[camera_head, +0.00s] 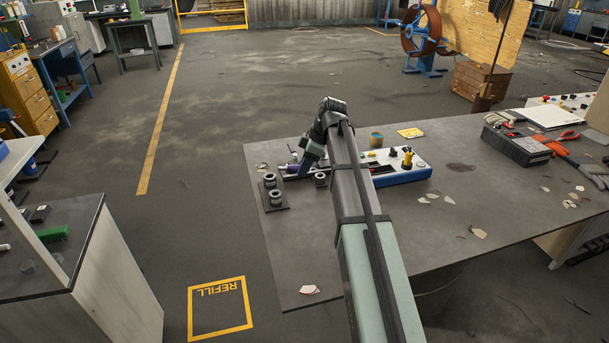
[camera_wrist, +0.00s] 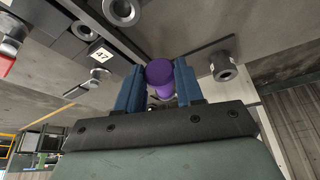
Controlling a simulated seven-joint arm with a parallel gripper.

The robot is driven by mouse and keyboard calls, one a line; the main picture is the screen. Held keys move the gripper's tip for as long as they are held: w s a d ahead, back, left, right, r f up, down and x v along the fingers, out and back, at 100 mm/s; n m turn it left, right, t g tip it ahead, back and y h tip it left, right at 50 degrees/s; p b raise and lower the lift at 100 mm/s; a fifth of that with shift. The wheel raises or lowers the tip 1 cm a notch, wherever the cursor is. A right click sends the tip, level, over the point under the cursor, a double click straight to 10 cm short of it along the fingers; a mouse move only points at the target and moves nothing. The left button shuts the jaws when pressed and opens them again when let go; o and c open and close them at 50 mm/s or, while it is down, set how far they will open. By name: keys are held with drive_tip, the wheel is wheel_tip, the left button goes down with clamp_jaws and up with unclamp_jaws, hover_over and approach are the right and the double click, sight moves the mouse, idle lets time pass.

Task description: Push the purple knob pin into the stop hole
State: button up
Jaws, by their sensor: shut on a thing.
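The purple knob pin (camera_wrist: 160,72) is between the two blue fingers of my gripper (camera_wrist: 159,86) in the wrist view. Its round purple head faces the camera and a lighter purple part shows below it. In the head view a bit of the purple pin (camera_head: 293,168) shows beside my gripper (camera_head: 304,167), low over the left part of the workbench near the blue-and-white device (camera_head: 407,174). My gripper is shut on the pin. I cannot make out the stop hole in either view, nor whether the pin's tip is inside anything.
Grey metal cylinders stand on a dark plate (camera_head: 283,206) just left of the arm; one cylinder (camera_wrist: 222,67) is close right of the fingers in the wrist view. A block labelled 47 (camera_wrist: 99,54) is at left. The bench's front left is mostly clear.

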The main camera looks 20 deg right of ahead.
wheel_tip(320, 180, up, 4)
drive_tip(key=shift+r, duration=0.1)
drive_tip(key=w+d+g+h, duration=0.1)
drive_tip(key=h, duration=0.2)
drive_tip(key=w+d+f+n+h, duration=0.1)
drive_tip(key=w+h, duration=0.1)
drive_tip(key=w+d+n+g+h, duration=0.1)
drive_tip(key=d+h, duration=0.1)
drive_tip(key=h, duration=0.1)
drive_tip(key=shift+w+f+g+h, duration=0.3)
drive_tip(key=shift+f, duration=0.05)
drive_tip(key=w+r+n+h, duration=0.1)
drive_tip(key=w+r+h, duration=0.2)
drive_tip(key=r+h, duration=0.2)
drive_tip(key=shift+a+n+h, duration=0.25)
drive_tip(key=shift+n+h, duration=0.15)
drive_tip(key=shift+h, duration=1.2)
drive_tip(key=shift+r, duration=0.1)
